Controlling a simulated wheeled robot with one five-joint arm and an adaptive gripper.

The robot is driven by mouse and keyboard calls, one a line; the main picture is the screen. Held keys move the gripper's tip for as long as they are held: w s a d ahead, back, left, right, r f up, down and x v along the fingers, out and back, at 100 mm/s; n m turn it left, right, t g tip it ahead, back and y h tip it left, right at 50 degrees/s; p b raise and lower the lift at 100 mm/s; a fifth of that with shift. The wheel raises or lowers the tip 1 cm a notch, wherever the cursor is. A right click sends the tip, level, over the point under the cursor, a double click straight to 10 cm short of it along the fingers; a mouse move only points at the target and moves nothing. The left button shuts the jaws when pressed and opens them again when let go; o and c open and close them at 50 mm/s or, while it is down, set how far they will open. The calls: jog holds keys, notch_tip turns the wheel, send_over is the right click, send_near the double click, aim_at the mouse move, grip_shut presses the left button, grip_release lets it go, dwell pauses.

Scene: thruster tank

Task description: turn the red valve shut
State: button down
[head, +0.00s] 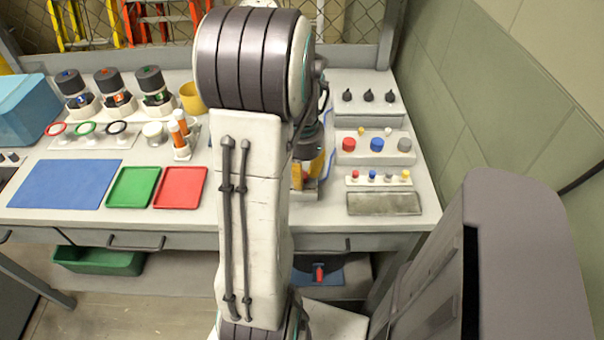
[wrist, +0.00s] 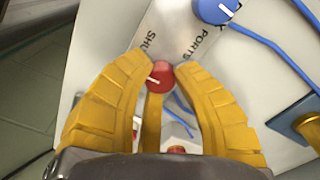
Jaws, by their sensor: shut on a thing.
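The red valve (wrist: 160,76) is a round knob with a white pointer line, on a pale plate in the wrist view. Its pointer line faces left in that view. Lettering starting "SHU" is printed above it, partly cut by a finger. My gripper (wrist: 158,74) has its yellow fingers shut on the red valve, with tips on both sides of it. In the head view my arm hides the valve, and only part of the yellow fingers (head: 316,168) shows beside the arm.
A blue knob (wrist: 215,10) with a blue line sits close to the valve. A blue-and-yellow part (wrist: 302,122) lies to the right. In the head view, a panel of coloured knobs (head: 376,158) stands to the right; a green tray (head: 133,188) and red tray (head: 180,188) lie left.

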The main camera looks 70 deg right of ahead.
jog(key=m, duration=0.4)
jog(key=shift+f+m, duration=0.1)
jog(key=shift+m, duration=2.5)
jog(key=c, duration=0.9)
grip_release()
jog(key=shift+c, duration=0.2)
notch_tip(320, 180, up, 12)
